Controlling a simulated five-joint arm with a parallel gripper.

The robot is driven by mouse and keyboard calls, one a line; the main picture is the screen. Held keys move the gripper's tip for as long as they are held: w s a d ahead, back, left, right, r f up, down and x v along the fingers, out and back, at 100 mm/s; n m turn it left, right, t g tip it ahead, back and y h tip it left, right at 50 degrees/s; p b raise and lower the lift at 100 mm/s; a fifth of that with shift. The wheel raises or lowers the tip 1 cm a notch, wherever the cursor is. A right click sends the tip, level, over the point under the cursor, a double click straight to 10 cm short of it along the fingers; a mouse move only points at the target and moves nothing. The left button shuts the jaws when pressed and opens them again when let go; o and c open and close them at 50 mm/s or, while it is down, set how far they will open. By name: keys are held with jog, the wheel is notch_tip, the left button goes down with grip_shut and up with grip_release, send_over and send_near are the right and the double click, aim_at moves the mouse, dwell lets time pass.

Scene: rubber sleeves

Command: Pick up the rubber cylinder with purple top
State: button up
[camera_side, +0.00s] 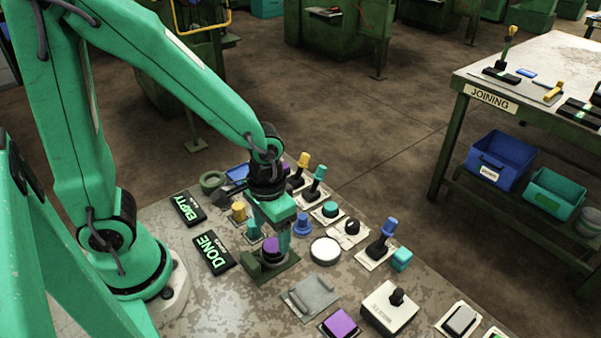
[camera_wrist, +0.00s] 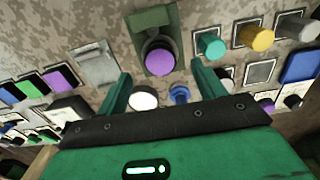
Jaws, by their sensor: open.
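The rubber cylinder with the purple top (camera_side: 271,246) stands upright on a dark green base plate (camera_side: 266,272) on the worktable. It also shows in the wrist view (camera_wrist: 159,62), beyond my fingertips and roughly between their lines. My gripper (camera_wrist: 160,80) is open and empty, with one green finger on each side of the picture. In the side view my gripper (camera_side: 283,240) points down right beside the cylinder and hides part of the area behind it. I cannot tell whether a finger touches the cylinder.
A white round disc (camera_side: 325,251) and a blue knob (camera_side: 303,223) are close by. A grey plate (camera_side: 311,297) lies in front. Yellow (camera_side: 238,211) and teal (camera_side: 253,229) cylinders stand behind to the left.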

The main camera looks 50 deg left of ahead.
aim_at(273, 246)
jog(key=shift+f, duration=0.15)
jog(key=shift+f, duration=2.5)
jog(key=c, duration=1.2)
jog(key=shift+o, duration=0.2)
jog(key=shift+r, duration=0.25)
jog(key=shift+r, duration=1.45)
jog(key=s+d+r, duration=0.7)
jog(key=s, duration=0.1)
jog(key=shift+s+d+r, duration=0.35)
jog(key=shift+s+d, duration=0.05)
